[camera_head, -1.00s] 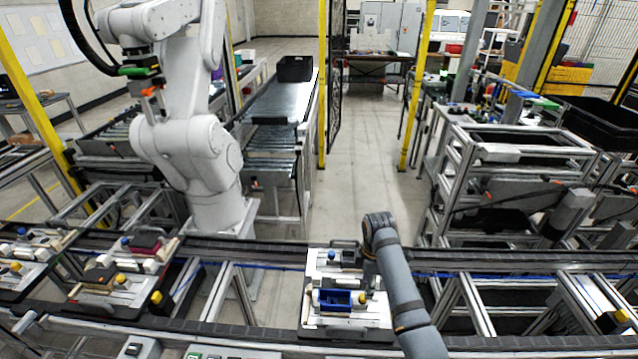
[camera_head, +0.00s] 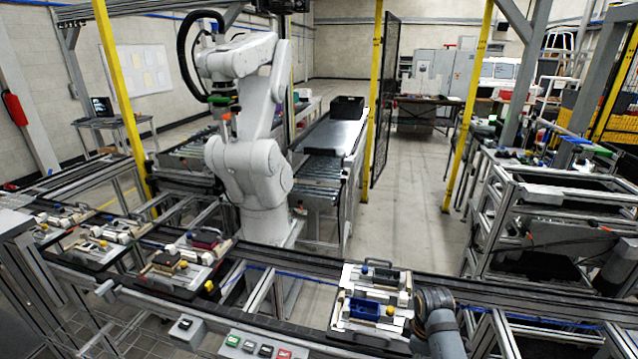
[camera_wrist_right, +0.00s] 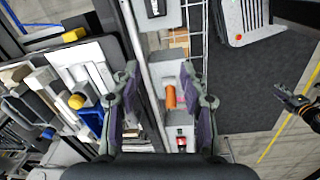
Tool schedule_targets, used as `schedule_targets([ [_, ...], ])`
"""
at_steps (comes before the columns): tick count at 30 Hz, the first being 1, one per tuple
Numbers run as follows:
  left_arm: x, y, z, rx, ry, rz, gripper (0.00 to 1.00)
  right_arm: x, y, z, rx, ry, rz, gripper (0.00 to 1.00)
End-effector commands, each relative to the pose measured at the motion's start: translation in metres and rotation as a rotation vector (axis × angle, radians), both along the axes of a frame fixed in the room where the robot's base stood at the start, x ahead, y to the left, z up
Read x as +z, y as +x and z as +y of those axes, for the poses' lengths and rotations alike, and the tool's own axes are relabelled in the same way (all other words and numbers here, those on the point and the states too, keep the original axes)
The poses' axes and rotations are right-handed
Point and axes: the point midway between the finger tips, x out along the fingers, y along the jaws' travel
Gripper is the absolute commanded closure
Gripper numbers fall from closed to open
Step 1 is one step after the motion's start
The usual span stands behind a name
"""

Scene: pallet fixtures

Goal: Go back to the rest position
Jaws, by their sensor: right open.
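My right arm (camera_head: 441,325) shows at the bottom of the head view, close to the right edge of a white pallet fixture (camera_head: 345,322). Its gripper is hidden there. In the right wrist view my right gripper (camera_wrist_right: 163,103) is open, with two dark fingers apart and nothing held between them. Behind the gap are a metal rail, a control strip and an orange cylinder (camera_wrist_right: 170,97). A dark gripper-like part (camera_wrist_right: 296,103) at the right edge of that view may be my left gripper; its jaws are unclear. My left arm does not show in the head view.
The pallet carries a blue bin (camera_head: 364,309) and a yellow knob. It stands on a conveyor (camera_head: 520,312) running across the front. Other loaded pallets (camera_head: 172,268) stand to the left. A white robot arm (camera_head: 250,165) stands behind the conveyor. Floor is clear beyond.

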Motion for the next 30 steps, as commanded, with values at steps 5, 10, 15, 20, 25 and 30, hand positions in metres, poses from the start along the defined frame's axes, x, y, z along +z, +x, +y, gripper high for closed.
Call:
schedule_targets([
  [5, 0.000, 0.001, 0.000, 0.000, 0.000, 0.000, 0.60, -0.011, -0.033, -0.004, -0.173, -0.006, -0.046, 0.57],
  [10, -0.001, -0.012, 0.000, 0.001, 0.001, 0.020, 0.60, -0.014, -0.070, -0.006, -0.369, 0.002, -0.105, 0.57],
  [15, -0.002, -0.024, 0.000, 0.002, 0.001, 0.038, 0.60, -0.008, -0.108, -0.007, -0.563, 0.024, -0.167, 0.57],
  [20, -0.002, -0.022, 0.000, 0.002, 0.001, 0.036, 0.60, 0.003, -0.141, -0.005, -0.733, 0.057, -0.219, 0.57],
  [25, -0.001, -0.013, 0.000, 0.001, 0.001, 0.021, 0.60, 0.020, -0.170, -0.003, -0.891, 0.099, -0.265, 0.57],
  [30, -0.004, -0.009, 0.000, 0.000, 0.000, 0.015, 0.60, 0.030, -0.191, 0.000, -1.017, 0.141, -0.296, 0.57],
])
